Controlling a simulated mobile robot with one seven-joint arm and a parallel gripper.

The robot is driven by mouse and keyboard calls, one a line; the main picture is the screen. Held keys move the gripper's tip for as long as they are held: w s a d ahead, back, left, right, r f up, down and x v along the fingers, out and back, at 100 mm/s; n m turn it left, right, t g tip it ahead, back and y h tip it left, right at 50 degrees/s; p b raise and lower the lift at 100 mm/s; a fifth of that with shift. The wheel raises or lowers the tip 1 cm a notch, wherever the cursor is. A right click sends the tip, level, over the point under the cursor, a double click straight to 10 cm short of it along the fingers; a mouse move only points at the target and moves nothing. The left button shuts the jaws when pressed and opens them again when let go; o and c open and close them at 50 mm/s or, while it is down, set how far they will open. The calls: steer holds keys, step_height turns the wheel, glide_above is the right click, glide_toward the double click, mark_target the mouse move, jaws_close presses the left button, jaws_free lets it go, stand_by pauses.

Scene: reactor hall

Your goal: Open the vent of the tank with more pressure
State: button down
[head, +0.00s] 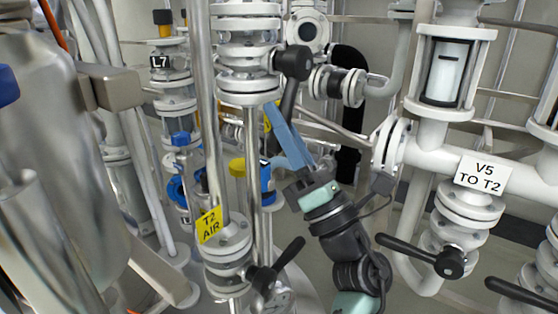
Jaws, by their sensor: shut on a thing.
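My gripper (281,122), with blue fingers, reaches up from the lower right. It is shut on the black lever of a valve (293,62) on a white flanged vertical pipe. The lever hangs steeply down from its round hub, and its lower end is partly hidden by the fingers. A yellow tag behind the fingers is mostly covered and I cannot read it. Below, a yellow "T2 AIR" tag (209,225) hangs beside a second valve with a black lever (276,272) slanting up to the right. No pressure reading is legible here.
A large metal vessel (60,170) fills the left. At right are a sight glass (444,72), a "V5 TO T2" sign (482,174) and a black-levered valve (448,263). Pipes crowd closely around my arm.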

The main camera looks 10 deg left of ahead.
steer(key=shift+w+d+f+n+g+y+b, duration=0.25)
steer(key=shift+w+n+g+y+b, duration=0.55)
steer(key=shift+n+g+b, duration=1.25)
steer(key=shift+w+d+f+n+g+y+b, duration=0.1)
steer(key=shift+w+d+n+g+y+b, duration=0.35)
steer(key=shift+n+g+y+b, duration=1.05)
steer(key=shift+w+d+f+n+g+y+b, duration=0.25)
steer(key=shift+w+n+g+b, duration=0.55)
steer(key=shift+n+g+b, duration=1.75)
steer(key=shift+r+n+t+b, duration=0.15)
steer(key=shift+n+t+b, duration=0.3)
steer(key=shift+b, duration=0.6)
steer(key=c, duration=0.7)
jaws_free()
steer(key=shift+a, duration=0.1)
steer(key=shift+g, duration=0.25)
steer(key=p+v, duration=0.1)
steer(key=v, duration=0.6)
steer(key=shift+s+f, duration=0.1)
steer(key=shift+f, duration=0.2)
